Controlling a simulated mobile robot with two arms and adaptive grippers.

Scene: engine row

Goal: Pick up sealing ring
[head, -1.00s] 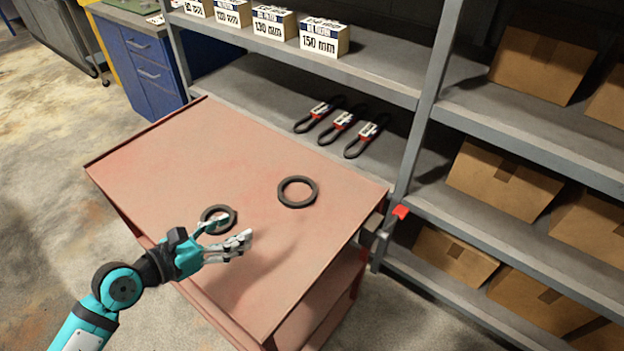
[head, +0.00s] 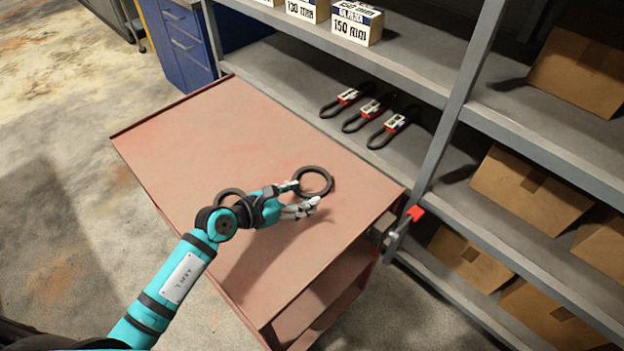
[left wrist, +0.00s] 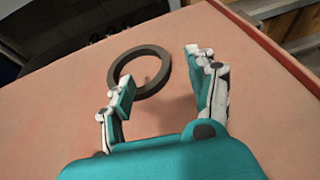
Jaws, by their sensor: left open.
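A black sealing ring (head: 328,190) lies flat on the reddish cart top, to the right of the middle. My left gripper (head: 303,197) is open and empty at the near edge of the first ring. In the left wrist view that ring (left wrist: 163,80) lies just ahead of the open fingers (left wrist: 158,78), with the left finger overlapping its near left edge. I cannot tell whether the finger touches it. My right gripper is not in view.
The cart top (head: 220,120) is otherwise bare. A grey shelf rack stands along its far side, with several packaged belts (head: 368,112) on the shelf, size-marked boxes (head: 357,24) above and cardboard boxes (head: 530,190) at right. A red-tipped part (head: 415,213) sits by the cart's right corner.

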